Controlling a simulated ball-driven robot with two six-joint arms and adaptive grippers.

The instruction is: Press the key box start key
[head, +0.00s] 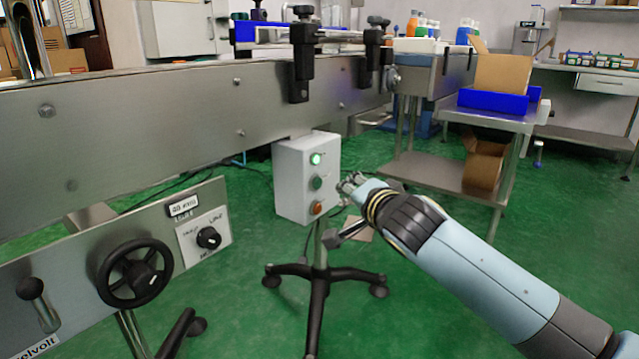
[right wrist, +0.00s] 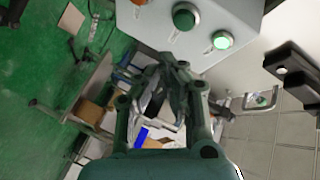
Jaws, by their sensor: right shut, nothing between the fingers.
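The key box (head: 293,178) is a pale grey box on a wheeled stand, in the middle of the head view. Its front has a lit green lamp or key (head: 316,159) on top, a darker green key (head: 317,183) in the middle and an orange key (head: 317,208) at the bottom. Their labels are too small to read. My right gripper (head: 350,184) is shut and empty, just right of the box front. In the right wrist view its fingertips (right wrist: 172,62) point toward the box, below the dark green key (right wrist: 185,16), apparently apart from it. My left gripper is out of view.
A long steel conveyor side (head: 180,110) runs behind the box. A panel with a black handwheel (head: 135,272) and a selector knob (head: 208,238) stands at left. A steel table with a blue tray (head: 500,98) stands at back right. Green floor is open at right.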

